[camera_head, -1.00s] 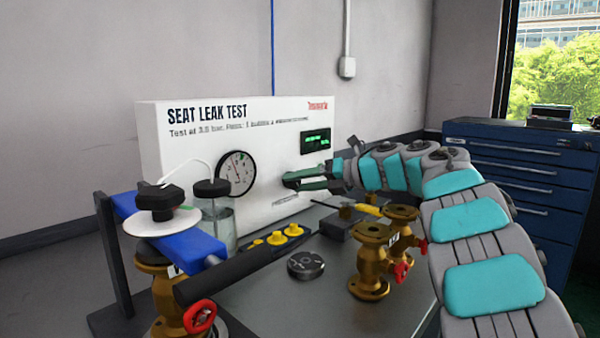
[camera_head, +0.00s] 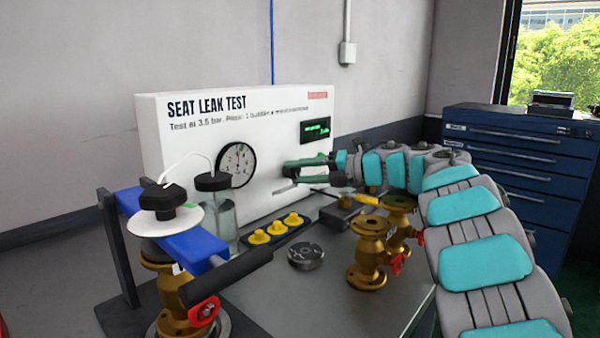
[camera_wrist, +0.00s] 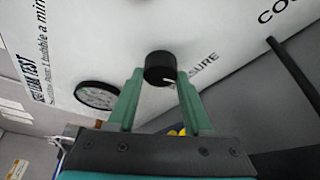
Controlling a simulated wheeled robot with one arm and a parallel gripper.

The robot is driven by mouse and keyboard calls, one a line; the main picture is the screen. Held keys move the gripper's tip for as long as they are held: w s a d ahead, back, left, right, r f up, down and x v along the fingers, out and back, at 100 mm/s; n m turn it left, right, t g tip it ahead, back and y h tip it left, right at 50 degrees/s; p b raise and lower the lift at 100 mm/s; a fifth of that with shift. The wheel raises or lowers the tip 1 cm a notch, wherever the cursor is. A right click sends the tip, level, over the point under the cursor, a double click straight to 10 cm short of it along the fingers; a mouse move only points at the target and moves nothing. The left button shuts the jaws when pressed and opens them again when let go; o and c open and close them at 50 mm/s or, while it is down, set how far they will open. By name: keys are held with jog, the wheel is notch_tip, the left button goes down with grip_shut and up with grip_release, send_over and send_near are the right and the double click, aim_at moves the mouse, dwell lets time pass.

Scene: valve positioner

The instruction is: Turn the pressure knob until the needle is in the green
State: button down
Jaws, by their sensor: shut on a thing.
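The black pressure knob (camera_wrist: 160,67) sits on the white test panel (camera_head: 290,115), with a white mark on its face. In the wrist view my gripper (camera_wrist: 160,74) has one green finger on each side of the knob and is shut on it. In the head view my gripper (camera_head: 288,172) is at the panel's lower right, and the knob is hidden there by the fingers. The round gauge (camera_head: 236,165) is left of the gripper; its dark needle points roughly upward. The gauge also shows in the wrist view (camera_wrist: 97,95). I cannot make out where its green zone lies.
A small green-lit display (camera_head: 315,130) is above my gripper. On the bench are brass valves (camera_head: 367,250), a black disc (camera_head: 306,256), a tray of yellow caps (camera_head: 276,233) and a glass jar (camera_head: 222,220). A clamped valve with a blue bar (camera_head: 190,245) stands at the left.

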jog(key=shift+c, duration=1.5)
grip_release()
jog(key=shift+b+v, duration=0.5)
jog(key=shift+v, duration=3.4)
jog(key=shift+f, duration=0.1)
